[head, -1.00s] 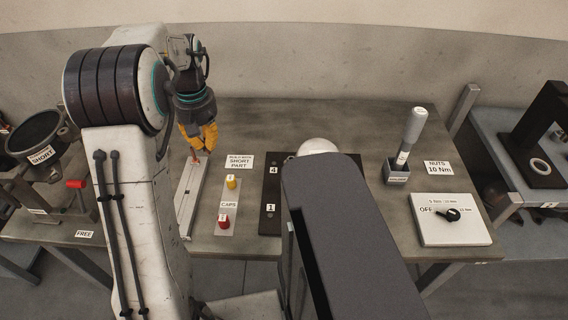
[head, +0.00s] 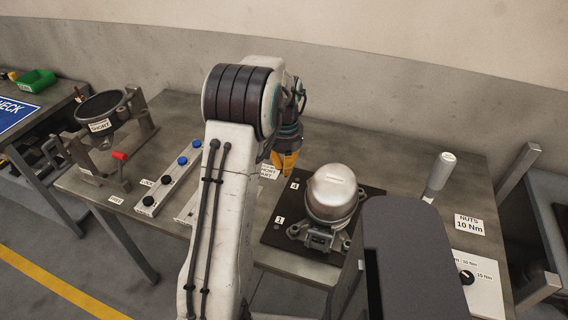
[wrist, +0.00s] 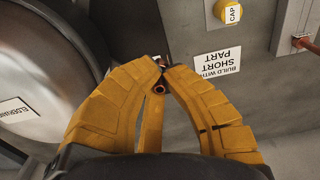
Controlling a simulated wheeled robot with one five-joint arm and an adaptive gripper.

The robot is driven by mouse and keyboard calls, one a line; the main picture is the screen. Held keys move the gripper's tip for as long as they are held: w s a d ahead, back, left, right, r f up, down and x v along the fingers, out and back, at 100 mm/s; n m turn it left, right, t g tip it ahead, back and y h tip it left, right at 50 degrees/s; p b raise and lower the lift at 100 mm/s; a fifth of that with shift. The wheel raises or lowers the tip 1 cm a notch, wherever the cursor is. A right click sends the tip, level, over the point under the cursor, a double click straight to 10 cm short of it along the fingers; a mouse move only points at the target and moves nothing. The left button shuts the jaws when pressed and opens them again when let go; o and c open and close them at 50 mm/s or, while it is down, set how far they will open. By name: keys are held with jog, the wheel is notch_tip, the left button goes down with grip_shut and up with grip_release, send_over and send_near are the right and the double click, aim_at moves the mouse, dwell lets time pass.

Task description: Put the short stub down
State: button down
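In the wrist view the yellow fingers of my gripper (wrist: 160,62) meet at their tips around a small copper-coloured stub (wrist: 158,88). Its open round end faces the camera, and most of it is hidden by the fingers. In the head view my gripper (head: 284,165) is above the table, beside the "short part" label (head: 268,172) and left of the silver compressor (head: 330,190). The stub cannot be made out there. In the wrist view the label (wrist: 216,63) lies just right of the fingertips, apart from them.
The compressor stands on a dark plate (head: 283,228). A strip with blue and black knobs (head: 170,182) and a fixture marked "short" (head: 103,112) are to the left. Another copper piece (wrist: 304,43) and a yellow cap (wrist: 232,12) show in the wrist view.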

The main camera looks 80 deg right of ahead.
jog(key=p, duration=0.4)
send_over(283, 178)
notch_tip(283, 178, down, 4)
jog(key=shift+f, duration=0.25)
jog(key=shift+f+p, duration=0.45)
jog(key=shift+f, duration=1.55)
jog(key=shift+f, duration=0.25)
jog(key=c, duration=1.4)
grip_release()
jog(key=shift+r, duration=0.1)
jog(key=shift+r, duration=0.1)
notch_tip(283, 178, up, 12)
jog(key=shift+a+r+b, duration=0.1)
jog(key=shift+a+b, duration=0.05)
jog(key=shift+b, duration=0.7)
